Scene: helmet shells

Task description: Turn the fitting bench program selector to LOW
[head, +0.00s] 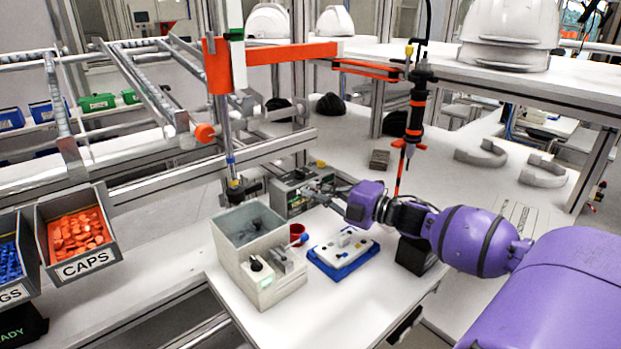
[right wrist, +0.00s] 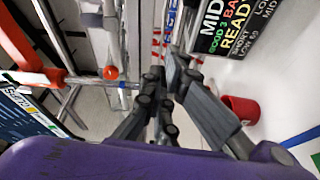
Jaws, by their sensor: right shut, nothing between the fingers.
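The fitting bench control box (head: 291,193) is a dark box at the back of the small white table. In the right wrist view its dark display (right wrist: 232,28) shows partly cut-off text, including MID, GOOD 3 and READY. My right gripper (head: 314,190) is in front of the box's right side, with its fingers shut and empty. In the right wrist view the gripper (right wrist: 165,72) points toward the box. I cannot make out the selector knob or its setting; the fingers cover part of the box. My left gripper is not in view.
A red cup (head: 298,231) and a blue tray (head: 326,268) with a white fixture are near. A tool (head: 415,115) hangs above my forearm.

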